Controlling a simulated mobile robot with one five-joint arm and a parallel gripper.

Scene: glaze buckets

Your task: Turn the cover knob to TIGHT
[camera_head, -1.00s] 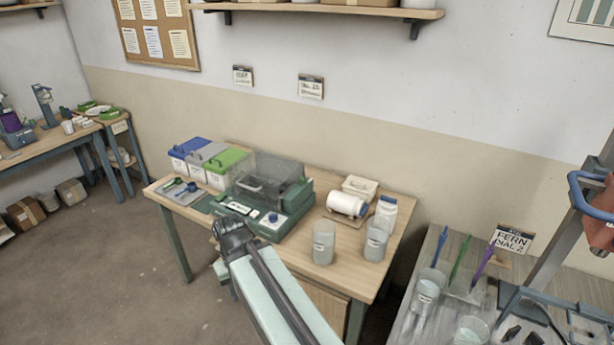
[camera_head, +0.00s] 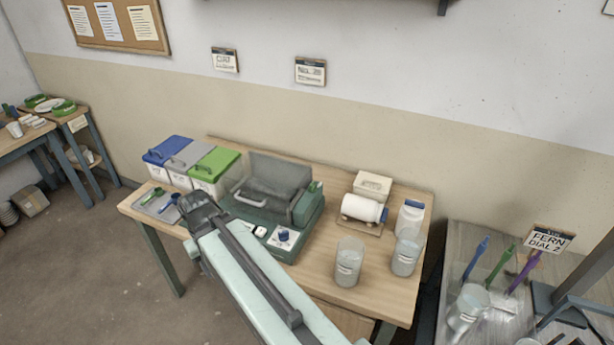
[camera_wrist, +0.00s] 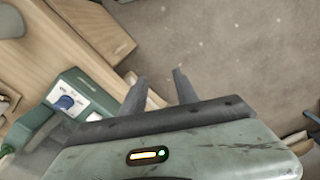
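The cover knob (camera_head: 283,236) is blue and sits on a white plate at the front of a dark green machine (camera_head: 308,215). A grey see-through cover (camera_head: 275,180) is on top of the machine. In the wrist view the blue knob (camera_wrist: 65,102) shows at the left on its white plate; its markings are too small to read. My gripper (camera_wrist: 158,82) points past the table's edge over the floor, its two fingers apart with nothing between them. In the head view my gripper (camera_head: 200,208) is left of the knob, near the table's front edge.
Blue, grey and green lidded bins (camera_head: 212,168) stand left of the machine, behind a tray (camera_head: 156,203) with scoops. Floor in front is clear.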

